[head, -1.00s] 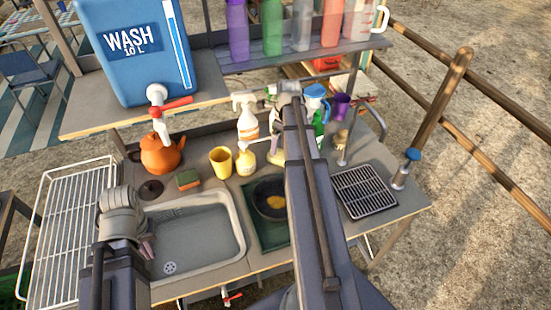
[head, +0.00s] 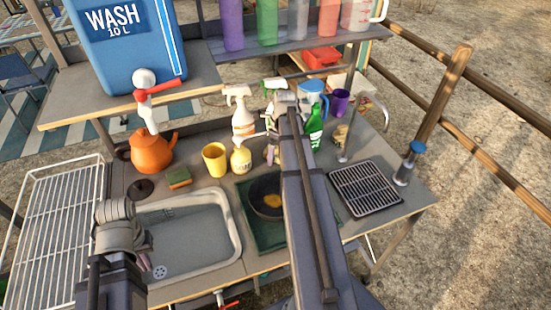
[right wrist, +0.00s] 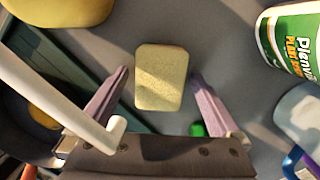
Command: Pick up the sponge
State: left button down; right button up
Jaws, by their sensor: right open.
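A pale yellow, sponge-like block (right wrist: 162,77) lies on the grey counter in the right wrist view, between the spread fingers of my open right gripper (right wrist: 158,80); neither finger appears to touch it. In the head view my right gripper (head: 272,155) is over the back of the counter, and my own arm hides the block. A second sponge, green and orange-brown (head: 179,178), lies behind the sink, left of the yellow cup. My left gripper (head: 147,262) is low over the sink's left side; its jaw opening is unclear.
A yellow soap bottle (head: 241,158), yellow cup (head: 214,159) and spray bottle (head: 242,115) stand left of my right gripper. A green-labelled bottle (right wrist: 290,40) stands to its right. A pan (head: 264,197) sits near; the sink (head: 190,230) is open.

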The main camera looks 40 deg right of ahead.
pick_arm(q)
jog(key=shift+r, duration=0.1)
pick_arm(e)
jog(key=shift+r, duration=0.1)
jog(key=shift+c, duration=0.2)
jog(key=c, duration=1.3)
pick_arm(q)
jog(key=shift+r, duration=0.15)
pick_arm(e)
jog(key=shift+s+r, duration=0.1)
jog(key=shift+r, duration=0.05)
